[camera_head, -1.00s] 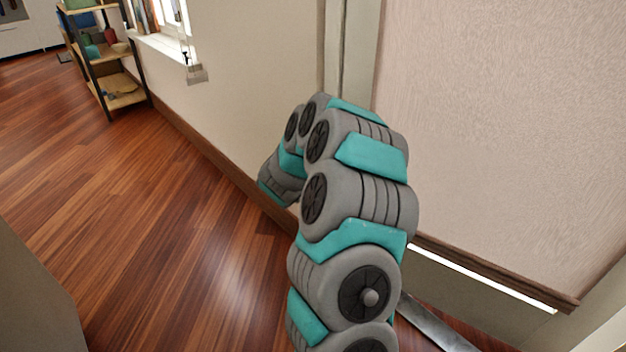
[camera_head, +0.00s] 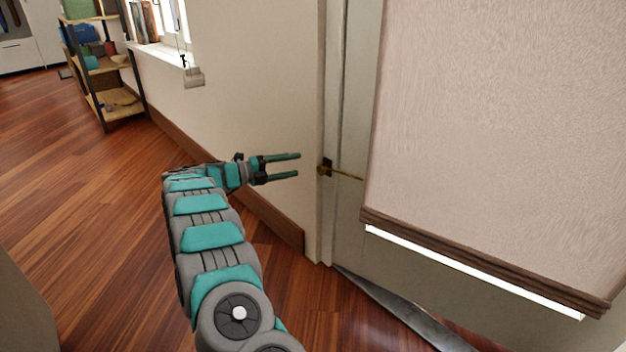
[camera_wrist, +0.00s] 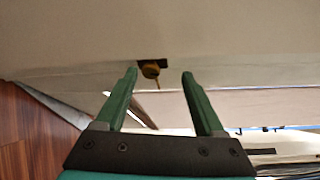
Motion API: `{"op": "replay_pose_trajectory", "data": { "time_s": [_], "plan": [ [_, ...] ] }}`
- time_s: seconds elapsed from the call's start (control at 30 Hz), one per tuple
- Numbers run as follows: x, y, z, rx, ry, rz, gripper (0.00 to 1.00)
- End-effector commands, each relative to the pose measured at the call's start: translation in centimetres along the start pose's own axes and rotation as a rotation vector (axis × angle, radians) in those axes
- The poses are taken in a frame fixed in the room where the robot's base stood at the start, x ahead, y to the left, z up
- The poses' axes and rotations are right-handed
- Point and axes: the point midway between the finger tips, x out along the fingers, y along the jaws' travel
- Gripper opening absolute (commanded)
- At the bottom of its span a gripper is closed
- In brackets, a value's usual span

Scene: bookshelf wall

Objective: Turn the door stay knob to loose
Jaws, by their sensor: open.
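The door stay knob (camera_head: 322,171) is a small brass piece on the door frame. A dark plate lies beside it, and a thin brass rod (camera_head: 346,175) runs from it to the right toward the blind. My gripper (camera_head: 299,165) is open and empty, with its fingers pointing at the knob from the left, a short gap away. In the wrist view the brass knob (camera_wrist: 151,70) shows between the two green fingertips (camera_wrist: 159,73), nearer the left one, beyond them and not gripped. Which way the knob is set cannot be told.
A beige blind (camera_head: 490,130) hangs on the door (camera_head: 350,120) right of the knob. A dark grey strip (camera_head: 400,310) lies on the floor below. A window sill (camera_head: 165,58) and a shelf unit (camera_head: 110,75) stand far left. The wooden floor (camera_head: 90,200) at left is clear.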

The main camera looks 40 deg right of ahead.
Motion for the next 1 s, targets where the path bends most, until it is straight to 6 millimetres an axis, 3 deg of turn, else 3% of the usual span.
{"op": "replay_pose_trajectory", "data": {
  "time_s": [0.1,0.33,0.8,1.0],
  "plan": [
    [-0.8,1.4,-1.4,0.043,0.061,-0.004,0.71],
    [-0.3,1.5,-2.0,0.06,0.086,-0.002,0.71],
    [6.0,1.4,-2.5,0.06,0.084,-0.002,0.71],
    [6.8,1.5,-2.5,0.058,0.082,-0.003,0.71]
  ]
}}
